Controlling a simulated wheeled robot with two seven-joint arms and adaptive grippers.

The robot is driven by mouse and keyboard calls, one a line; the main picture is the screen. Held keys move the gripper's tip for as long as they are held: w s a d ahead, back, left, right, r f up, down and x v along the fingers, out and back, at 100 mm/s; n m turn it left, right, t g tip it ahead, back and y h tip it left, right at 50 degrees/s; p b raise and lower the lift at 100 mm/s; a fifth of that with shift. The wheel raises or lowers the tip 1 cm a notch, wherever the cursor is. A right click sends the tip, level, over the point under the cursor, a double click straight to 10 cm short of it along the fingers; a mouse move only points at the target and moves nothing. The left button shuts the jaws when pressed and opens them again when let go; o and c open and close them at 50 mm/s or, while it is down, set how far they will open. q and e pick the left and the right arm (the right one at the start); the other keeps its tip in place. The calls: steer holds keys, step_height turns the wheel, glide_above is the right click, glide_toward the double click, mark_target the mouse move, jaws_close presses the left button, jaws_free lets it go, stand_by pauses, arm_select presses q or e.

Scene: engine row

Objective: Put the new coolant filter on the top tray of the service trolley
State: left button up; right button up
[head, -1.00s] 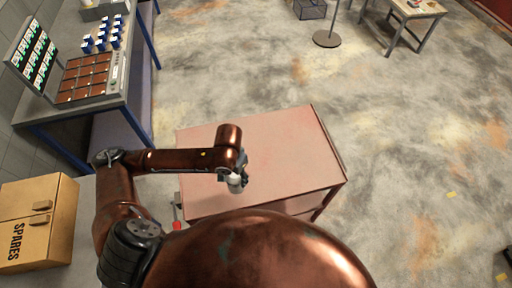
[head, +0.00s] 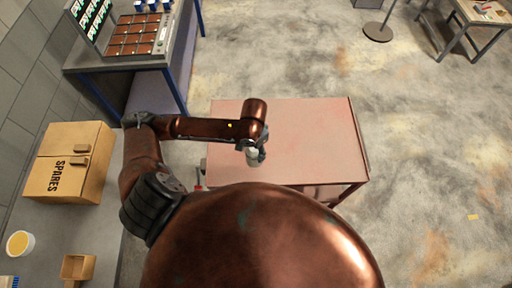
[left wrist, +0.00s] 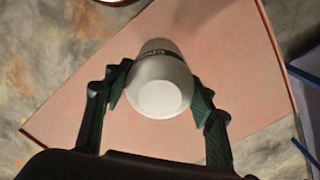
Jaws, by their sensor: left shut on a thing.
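The new coolant filter (head: 252,158) is a small pale cylinder at the end of my left arm in the head view. In the left wrist view the filter (left wrist: 160,88) shows its white round end and a dark printed band. My left gripper (left wrist: 160,95) is shut on it, one dark finger on each side. The filter is over the pinkish top tray of the service trolley (head: 310,140), left of its middle. The tray also fills much of the left wrist view (left wrist: 240,50). I cannot tell whether the filter touches the tray. My right gripper is not in view.
The rest of the tray top looks clear. A cardboard SPARES box (head: 70,165), a yellow-filled tub (head: 20,243) and a small open box (head: 78,267) are on a grey surface at left. A blue-legged bench (head: 125,62) stands at the upper left. Open floor lies right.

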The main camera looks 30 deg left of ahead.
arm_select(q)
steer(key=shift+w+a+f+p, duration=0.2)
steer(key=shift+w+a+f, duration=0.25)
steer(key=shift+w+f, duration=0.8)
steer(key=shift+w+a+f+p, duration=0.15)
steer(key=shift+w+a+f, duration=0.4)
steer(key=shift+f, duration=1.35)
steer(key=shift+w+a+f+p, duration=0.2)
steer(key=shift+w+a+f, duration=0.2)
steer(key=shift+w+f, duration=0.85)
steer(key=shift+s+f, duration=0.3)
steer(key=shift+f, duration=0.1)
steer(key=o, duration=1.4)
step_height(320, 180, up, 12)
steer(key=b, duration=0.1)
steer(key=shift+r, duration=0.1)
